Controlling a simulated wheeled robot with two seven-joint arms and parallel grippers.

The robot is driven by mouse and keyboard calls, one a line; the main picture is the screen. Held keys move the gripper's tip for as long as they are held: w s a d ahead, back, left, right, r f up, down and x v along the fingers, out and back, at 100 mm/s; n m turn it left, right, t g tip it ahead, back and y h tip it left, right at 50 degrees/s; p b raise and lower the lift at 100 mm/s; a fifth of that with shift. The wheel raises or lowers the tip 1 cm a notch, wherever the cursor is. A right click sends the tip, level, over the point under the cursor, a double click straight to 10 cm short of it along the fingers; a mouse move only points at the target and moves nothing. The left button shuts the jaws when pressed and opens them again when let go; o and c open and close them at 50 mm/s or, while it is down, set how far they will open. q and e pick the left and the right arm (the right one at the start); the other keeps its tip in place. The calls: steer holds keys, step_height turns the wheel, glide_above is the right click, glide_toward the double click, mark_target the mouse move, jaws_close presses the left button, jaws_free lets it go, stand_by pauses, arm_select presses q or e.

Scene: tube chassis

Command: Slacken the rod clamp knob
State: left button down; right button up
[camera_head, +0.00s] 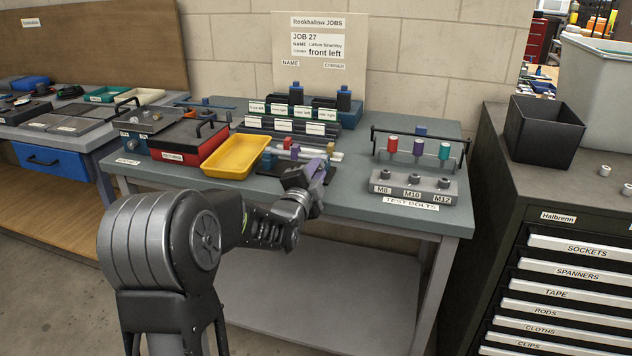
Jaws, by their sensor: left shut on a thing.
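My left gripper (318,172) is over the front of the grey-green bench, at a small dark rod fixture (326,172). It is shut on a small part there, which appears to be the rod clamp knob; the fingers and wrist hide most of it. Pale rods (318,152) lie across behind the gripper. Small coloured blocks stand around them: a red one (287,143), a purple one (295,151) and a blue one (267,160). My right gripper is not in view.
A yellow tray (236,157) and a red toolbox (187,140) stand left of the gripper. A labelled rack (290,125) stands behind. A drawer cabinet (570,215) is at the right.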

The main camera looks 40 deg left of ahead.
arm_select(q)
steer(key=shift+n+b, duration=0.75)
steer(key=shift+n, duration=0.25)
steer(key=c, duration=1.3)
jaws_free()
steer(key=shift+o, duration=0.2)
steer(key=v, duration=0.7)
steer(key=shift+s+d, duration=0.15)
steer(key=shift+s, duration=0.2)
